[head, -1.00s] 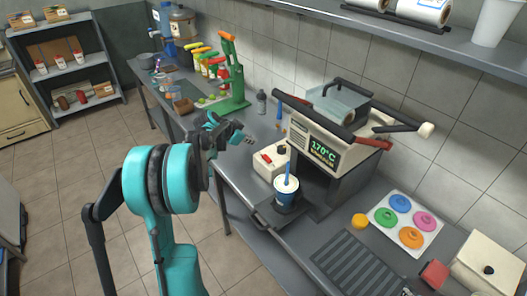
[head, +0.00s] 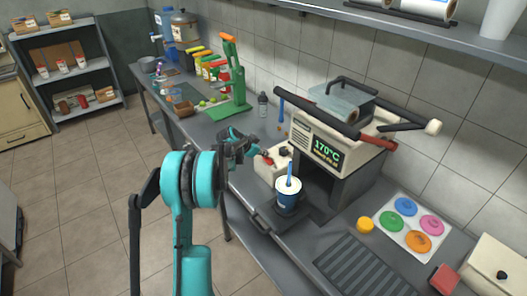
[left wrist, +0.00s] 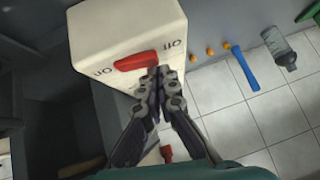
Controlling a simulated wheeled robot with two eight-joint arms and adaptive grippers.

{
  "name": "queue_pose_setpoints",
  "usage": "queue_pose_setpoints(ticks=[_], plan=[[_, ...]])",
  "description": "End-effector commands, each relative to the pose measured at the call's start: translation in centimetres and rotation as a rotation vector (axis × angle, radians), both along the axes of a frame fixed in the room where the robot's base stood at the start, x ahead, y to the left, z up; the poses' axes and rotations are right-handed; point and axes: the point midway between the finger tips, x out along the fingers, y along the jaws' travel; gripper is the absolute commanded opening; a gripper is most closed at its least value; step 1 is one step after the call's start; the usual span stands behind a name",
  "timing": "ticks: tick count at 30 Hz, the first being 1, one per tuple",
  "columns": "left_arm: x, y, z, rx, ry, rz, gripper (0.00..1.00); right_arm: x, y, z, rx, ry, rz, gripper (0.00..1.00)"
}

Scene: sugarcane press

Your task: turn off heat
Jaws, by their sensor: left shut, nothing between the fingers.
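The heat control is a small white box (head: 268,176) left of the cup sealing machine (head: 335,140), whose display reads 170°C. In the left wrist view, the box (left wrist: 115,28) carries a red switch (left wrist: 134,61) with small upside-down labels at both ends. My left gripper (head: 254,150) is at the box in the head view. In the left wrist view, its closed fingertips (left wrist: 160,76) are empty and right by the right end of the red switch; I cannot tell whether they touch it. My right gripper is not in view.
A cup with a blue straw (head: 289,195) stands in front of the sealer. Coloured lids on a white sheet (head: 381,218) lie at the right. A wall shelf (head: 400,25) runs above.

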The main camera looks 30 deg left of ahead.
Motion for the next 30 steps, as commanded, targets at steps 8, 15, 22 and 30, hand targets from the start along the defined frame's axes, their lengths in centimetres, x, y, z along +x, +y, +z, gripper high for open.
queue_pose_setpoints(ticks=[8, 15, 22, 30], plan=[[-0.01, 0.04, -0.11, 0.000, 0.000, 0.000, 0.00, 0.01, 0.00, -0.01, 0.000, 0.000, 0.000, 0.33], [0.22, 0.70, -1.04, -0.094, 0.039, 0.003, 0.00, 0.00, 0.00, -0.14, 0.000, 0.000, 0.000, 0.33], [0.18, 0.48, -0.99, -0.103, 0.043, 0.001, 0.00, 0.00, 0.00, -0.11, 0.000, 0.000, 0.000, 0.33], [-0.09, -0.25, -0.64, -0.103, 0.043, 0.000, 0.00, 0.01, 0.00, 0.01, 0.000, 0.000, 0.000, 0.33]])
